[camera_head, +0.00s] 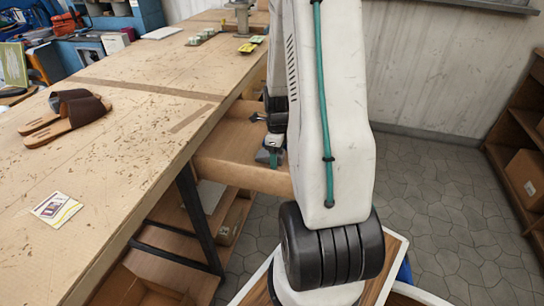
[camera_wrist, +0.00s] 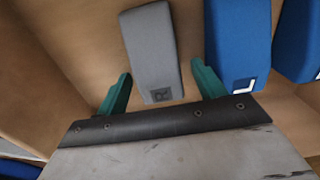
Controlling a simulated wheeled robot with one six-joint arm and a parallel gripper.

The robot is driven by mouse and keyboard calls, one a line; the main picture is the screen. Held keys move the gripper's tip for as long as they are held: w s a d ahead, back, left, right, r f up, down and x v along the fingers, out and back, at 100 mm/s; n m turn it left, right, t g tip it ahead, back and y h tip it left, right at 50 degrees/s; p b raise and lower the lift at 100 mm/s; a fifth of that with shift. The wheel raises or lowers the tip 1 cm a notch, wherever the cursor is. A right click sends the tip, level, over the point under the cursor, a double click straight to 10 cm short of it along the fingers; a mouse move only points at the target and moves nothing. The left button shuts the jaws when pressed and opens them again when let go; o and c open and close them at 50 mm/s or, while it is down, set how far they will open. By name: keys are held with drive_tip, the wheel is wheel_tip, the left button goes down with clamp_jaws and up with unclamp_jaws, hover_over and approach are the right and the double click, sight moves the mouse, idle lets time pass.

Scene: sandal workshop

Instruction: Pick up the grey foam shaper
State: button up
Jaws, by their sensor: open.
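The grey foam shaper (camera_wrist: 152,45) is a grey block with a dark square mark at its near end. It lies on the wooden floor of a drawer in the wrist view. My gripper (camera_wrist: 161,70) is open, with its green fingers on either side of the shaper's near end. A gap shows at the left finger; the right finger is close to the block, and I cannot tell whether it touches. In the head view my gripper (camera_head: 270,157) is low over the open drawer (camera_head: 235,176), and I cannot make out the shaper there.
A blue block (camera_wrist: 238,40) with a white mark lies just right of the shaper, with another blue block (camera_wrist: 300,40) beyond. The workbench (camera_head: 130,160) rises left of the drawer and carries brown sandals (camera_head: 68,115) and a card (camera_head: 56,209). Shelving (camera_head: 520,140) stands at the right.

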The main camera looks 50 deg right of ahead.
drive_tip(key=c, duration=1)
drive_tip(key=shift+c, duration=0.2)
